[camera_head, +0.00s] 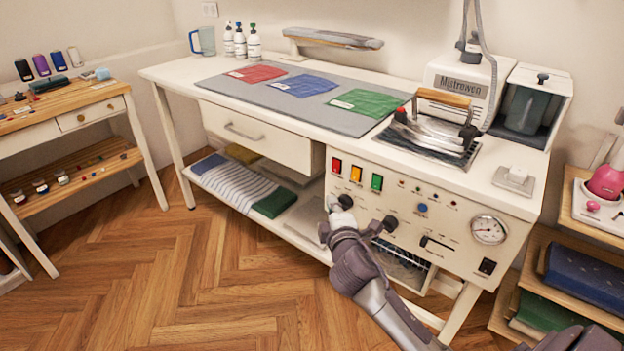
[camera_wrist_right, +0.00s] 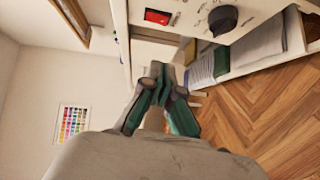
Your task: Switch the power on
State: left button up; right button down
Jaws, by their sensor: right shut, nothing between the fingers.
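The white control panel (camera_head: 455,243) is on the front of the ironing station. It carries a red switch (camera_head: 337,166), a yellow switch (camera_head: 356,174) and a green switch (camera_head: 377,182) in its upper left. Black knobs (camera_head: 390,223) sit below, and a black rocker switch (camera_head: 487,267) is at the lower right. My right gripper (camera_head: 334,207) is shut and empty in front of the panel's lower left, beside a black knob (camera_head: 345,201). In the right wrist view the shut fingertips (camera_wrist_right: 160,72) are below the red switch (camera_wrist_right: 157,17) and a black knob (camera_wrist_right: 222,20). Contact cannot be told.
An iron (camera_head: 432,132) rests on the table's right end by a boiler (camera_head: 465,85). A drawer (camera_head: 255,135) and a lower shelf with folded cloth (camera_head: 240,190) are left of the panel. A pressure gauge (camera_head: 488,230) is right. The wooden floor (camera_head: 200,280) is clear.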

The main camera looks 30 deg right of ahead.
jog(key=shift+s+r, duration=0.1)
jog(key=shift+r, duration=0.05)
jog(key=b, duration=0.1)
send_near(332, 170)
jog(key=w+a, duration=0.1)
jog(key=w, duration=0.3)
pick_arm(q)
jog(key=shift+w+d+r, duration=0.1)
jog(key=shift+w+r, duration=0.7)
jog(key=shift+r, duration=0.25)
jog(key=shift+w+d+r, duration=0.1)
jog(key=shift+w+r, duration=0.65)
jog(key=shift+r, duration=0.3)
pick_arm(e)
jog(key=shift+w+d+f, duration=0.1)
jog(key=shift+w+d, duration=0.35)
jog(key=shift+d, duration=0.35)
jog(key=shift+w+d+f, duration=0.1)
jog(key=shift+w+d, duration=0.35)
jog(key=shift+d, duration=0.35)
pick_arm(q)
jog(key=shift+r+b, duration=0.1)
jog(key=shift+b, duration=0.3)
pick_arm(e)
jog(key=shift+f, duration=0.1)
